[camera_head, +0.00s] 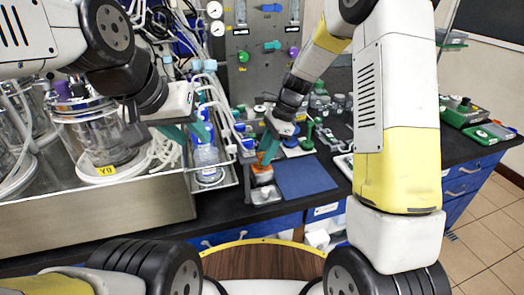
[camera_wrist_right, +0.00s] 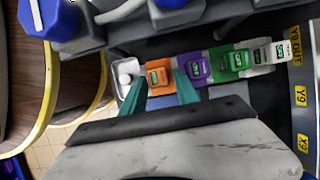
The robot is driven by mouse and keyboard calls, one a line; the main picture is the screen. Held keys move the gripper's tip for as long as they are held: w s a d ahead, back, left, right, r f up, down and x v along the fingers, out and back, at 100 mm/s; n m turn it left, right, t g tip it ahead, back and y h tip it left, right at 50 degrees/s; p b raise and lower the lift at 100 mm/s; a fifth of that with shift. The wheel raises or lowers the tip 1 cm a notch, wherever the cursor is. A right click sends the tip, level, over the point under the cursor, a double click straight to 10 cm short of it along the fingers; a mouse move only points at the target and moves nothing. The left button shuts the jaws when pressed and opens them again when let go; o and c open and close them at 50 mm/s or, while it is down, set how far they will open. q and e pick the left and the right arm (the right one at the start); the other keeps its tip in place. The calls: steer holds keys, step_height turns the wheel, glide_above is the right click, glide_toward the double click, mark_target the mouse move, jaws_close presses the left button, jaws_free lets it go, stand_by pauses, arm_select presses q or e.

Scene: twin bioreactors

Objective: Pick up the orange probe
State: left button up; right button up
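The orange probe (camera_wrist_right: 160,75) shows in the right wrist view as an orange block with a dark label, at the near end of a row of coloured blocks. It also shows in the head view as an orange patch (camera_head: 263,172) just below my right gripper (camera_head: 267,148). In the right wrist view my right gripper (camera_wrist_right: 159,86) is open, with one teal finger on each side of the orange block. I cannot tell whether the fingers touch it. My left gripper (camera_head: 188,131) is open and empty in front of the glass vessels.
Purple (camera_wrist_right: 194,67), green (camera_wrist_right: 230,62) and white (camera_wrist_right: 270,53) blocks stand close beside the orange one. A blue mat (camera_head: 305,178) lies right of it on the black bench. A steel tray (camera_head: 100,222) with glass vessels (camera_head: 98,135) fills the left.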

steer(key=shift+s+a+f, duration=0.1)
steer(key=shift+a+f, duration=0.05)
steer(key=shift+f, duration=0.25)
steer(key=shift+c, duration=0.3)
jaws_close()
steer(key=shift+r, duration=0.1)
